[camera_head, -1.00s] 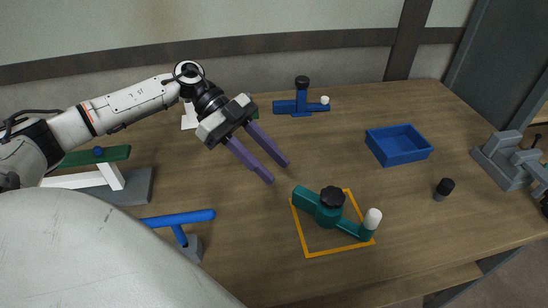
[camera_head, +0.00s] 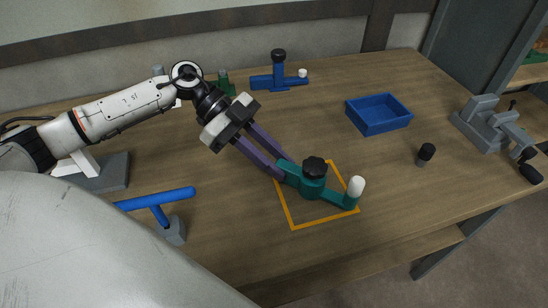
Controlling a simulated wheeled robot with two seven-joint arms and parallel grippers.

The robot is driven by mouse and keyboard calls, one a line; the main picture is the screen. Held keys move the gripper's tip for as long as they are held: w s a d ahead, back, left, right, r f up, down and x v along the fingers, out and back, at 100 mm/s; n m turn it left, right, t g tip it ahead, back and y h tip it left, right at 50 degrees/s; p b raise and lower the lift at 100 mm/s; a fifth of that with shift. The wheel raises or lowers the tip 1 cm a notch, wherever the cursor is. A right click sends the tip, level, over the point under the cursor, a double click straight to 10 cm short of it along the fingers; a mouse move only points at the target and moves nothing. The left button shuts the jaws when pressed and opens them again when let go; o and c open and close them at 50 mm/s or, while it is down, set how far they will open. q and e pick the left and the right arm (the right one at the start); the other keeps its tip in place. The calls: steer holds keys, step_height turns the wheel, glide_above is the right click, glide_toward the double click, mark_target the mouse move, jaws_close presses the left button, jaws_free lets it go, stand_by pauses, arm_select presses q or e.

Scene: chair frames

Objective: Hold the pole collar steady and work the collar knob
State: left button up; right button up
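The teal pole collar (camera_head: 342,200) lies inside an orange outline (camera_head: 294,227) on the wooden bench. It has a black knob (camera_head: 314,167) on top and a white-capped post (camera_head: 357,187) at its right end. My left gripper (camera_head: 283,169) reaches in from the upper left. Its two purple fingertips are at the collar's left end, apart, with the teal end between them. I cannot tell whether they press on it. My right gripper is not in view.
A blue collar-like part (camera_head: 268,82) stands at the back. A blue tray (camera_head: 380,127) and a small black-topped peg (camera_head: 425,155) are on the right, with a grey vise (camera_head: 485,125) at the edge. A blue bar on a stand (camera_head: 165,200) is at left.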

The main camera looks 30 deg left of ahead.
arm_select(q)
jaws_close()
steer(key=shift+f, duration=0.15)
stand_by(0.9)
steer(key=o, duration=0.5)
jaws_free()
jaws_close()
stand_by(0.6)
stand_by(0.3)
